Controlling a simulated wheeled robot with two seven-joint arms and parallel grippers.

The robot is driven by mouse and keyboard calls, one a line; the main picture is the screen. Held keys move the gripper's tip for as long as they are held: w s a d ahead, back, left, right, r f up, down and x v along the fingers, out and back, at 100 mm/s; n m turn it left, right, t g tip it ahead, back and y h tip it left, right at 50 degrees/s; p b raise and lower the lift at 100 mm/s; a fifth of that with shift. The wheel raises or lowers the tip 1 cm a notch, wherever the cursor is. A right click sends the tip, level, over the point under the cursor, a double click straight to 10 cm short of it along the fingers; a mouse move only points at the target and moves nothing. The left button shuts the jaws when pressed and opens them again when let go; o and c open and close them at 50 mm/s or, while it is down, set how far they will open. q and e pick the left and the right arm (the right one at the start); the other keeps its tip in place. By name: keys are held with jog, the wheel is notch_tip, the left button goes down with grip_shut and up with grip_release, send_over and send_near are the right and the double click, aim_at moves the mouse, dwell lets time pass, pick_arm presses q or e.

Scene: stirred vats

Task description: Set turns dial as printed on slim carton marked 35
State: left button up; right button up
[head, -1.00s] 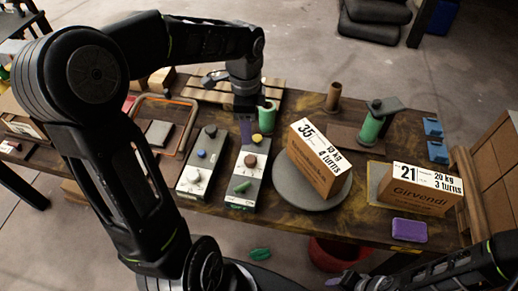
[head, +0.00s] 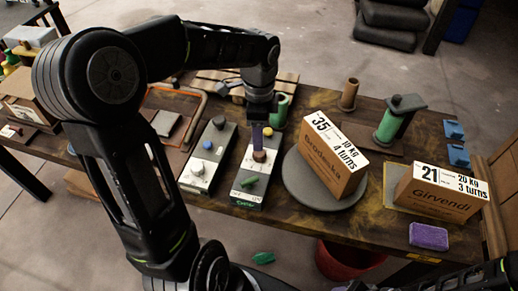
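The slim carton marked 35 (head: 330,165) stands upright on a round grey disc (head: 300,188); its label reads "4 turns". A grey control box (head: 243,195) to its left carries a brown dial (head: 260,156), a yellow knob (head: 267,131) and a green lever (head: 250,181). My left gripper (head: 257,146) points down at the brown dial, its purple fingers just above or at it. The fingers overlap in this view, so I cannot tell their gap or whether they touch. My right arm (head: 450,281) is low at the right; its gripper is barely visible at the bottom edge.
A carton marked 21 (head: 435,195) labelled "3 turns", a purple sponge (head: 429,236) and a green roller (head: 388,127) are on the right. A red bucket (head: 340,260) stands below the table.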

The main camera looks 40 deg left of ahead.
aim_at(259, 155)
pick_arm(q)
notch_tip(259, 155, down, 8)
jog(key=shift+r, duration=0.25)
jog(key=shift+c, duration=0.5)
grip_shut()
